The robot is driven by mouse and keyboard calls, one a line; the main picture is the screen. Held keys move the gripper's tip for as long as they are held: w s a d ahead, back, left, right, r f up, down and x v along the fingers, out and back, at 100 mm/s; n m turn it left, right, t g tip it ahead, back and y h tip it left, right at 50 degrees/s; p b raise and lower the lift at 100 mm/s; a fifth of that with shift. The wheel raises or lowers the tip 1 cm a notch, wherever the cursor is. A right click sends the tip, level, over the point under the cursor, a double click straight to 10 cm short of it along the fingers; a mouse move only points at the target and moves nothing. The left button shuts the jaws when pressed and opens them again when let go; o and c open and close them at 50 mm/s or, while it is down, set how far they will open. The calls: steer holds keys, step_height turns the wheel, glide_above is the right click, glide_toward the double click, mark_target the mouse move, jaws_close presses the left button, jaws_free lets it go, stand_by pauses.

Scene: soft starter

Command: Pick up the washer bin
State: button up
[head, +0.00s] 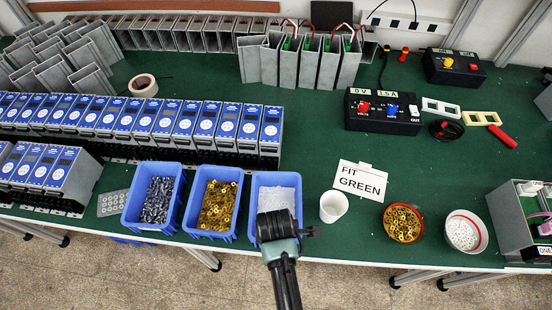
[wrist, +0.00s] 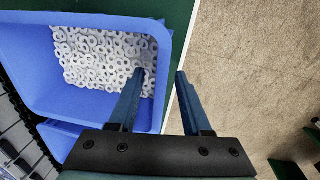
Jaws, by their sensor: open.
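The blue washer bin (head: 252,205) is the rightmost of three blue bins at the table's front edge, filled with small pale rings. My gripper (head: 279,226) is over its front side and hides part of it in the head view. In the wrist view, the washer bin (wrist: 38,80) fills the upper left, with white washers inside. My gripper (wrist: 161,72) is open there. One finger overlaps the bin's inside, the other is outside over the floor, with the bin's rim between them. I cannot tell whether either finger touches the wall.
A blue bin of brass pieces (head: 236,206) stands close to the left, then a blue bin of dark screws (head: 179,205). A white cup (head: 333,207), a sign (head: 360,181) and two small bowls (head: 387,224) (head: 450,235) are to the right.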

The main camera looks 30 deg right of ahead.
steer(key=shift+f, duration=0.2)
jaws_close()
stand_by(1.3)
